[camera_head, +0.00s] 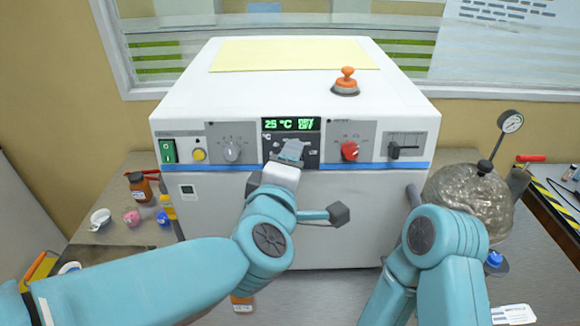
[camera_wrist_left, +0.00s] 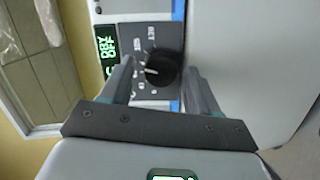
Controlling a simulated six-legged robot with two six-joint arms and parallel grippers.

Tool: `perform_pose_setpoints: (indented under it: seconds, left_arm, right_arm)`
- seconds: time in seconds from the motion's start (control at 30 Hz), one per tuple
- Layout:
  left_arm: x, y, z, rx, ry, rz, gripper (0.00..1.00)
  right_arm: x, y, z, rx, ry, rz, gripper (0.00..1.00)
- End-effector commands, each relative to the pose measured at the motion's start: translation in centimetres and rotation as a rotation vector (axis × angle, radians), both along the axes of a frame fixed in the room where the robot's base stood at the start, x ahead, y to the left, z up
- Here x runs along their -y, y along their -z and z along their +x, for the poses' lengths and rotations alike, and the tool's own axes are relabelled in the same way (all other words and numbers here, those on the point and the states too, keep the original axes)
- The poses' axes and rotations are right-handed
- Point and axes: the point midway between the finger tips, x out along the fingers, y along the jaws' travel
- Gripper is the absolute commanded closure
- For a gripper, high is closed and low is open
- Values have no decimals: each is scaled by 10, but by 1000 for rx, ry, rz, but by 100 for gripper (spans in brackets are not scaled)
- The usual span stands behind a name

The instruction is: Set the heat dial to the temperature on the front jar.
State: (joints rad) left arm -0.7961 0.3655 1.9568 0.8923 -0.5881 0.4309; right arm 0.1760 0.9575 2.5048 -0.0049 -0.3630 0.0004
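The heat dial (camera_wrist_left: 162,68) is a round black knob with a white pointer on a dark marked plate in the left wrist view. In the head view my left gripper covers it, below the green display (camera_head: 291,124) reading 25 °C and DRY OFF. My left gripper (camera_head: 291,150) is at the panel. In the left wrist view its fingers (camera_wrist_left: 160,75) are apart, one on each side of the dial; I cannot tell whether they touch it. The front jar (camera_head: 242,303) is mostly behind my left arm; its label is unreadable. My right gripper does not show.
The white oven (camera_head: 300,210) carries a green switch (camera_head: 167,151), a grey dial (camera_head: 232,149), a red knob (camera_head: 349,150) and a slider (camera_head: 402,147). A brown jar (camera_head: 140,187) and small cups stand left. A metal kettle-like vessel (camera_head: 468,200) with a gauge stands right.

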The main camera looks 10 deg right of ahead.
Motion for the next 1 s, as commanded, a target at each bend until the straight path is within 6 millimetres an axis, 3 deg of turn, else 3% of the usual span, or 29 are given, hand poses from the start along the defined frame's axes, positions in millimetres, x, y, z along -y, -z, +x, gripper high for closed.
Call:
perform_pose_setpoints:
  seconds: [0.3, 0.43, 0.8, 1.0]
  left_arm:
    - [0, 1, -2, -2, 3, 1, 35]
    - [-5, -2, -13, -1, 3, -1, 35]
    - [-42, -22, -98, 1, 6, -4, 35]
    - [-57, -29, -132, -1, 5, -2, 35]
  right_arm:
    - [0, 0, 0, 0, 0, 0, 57]
    - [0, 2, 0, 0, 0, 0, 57]
    - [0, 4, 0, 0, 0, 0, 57]
    - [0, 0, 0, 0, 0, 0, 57]
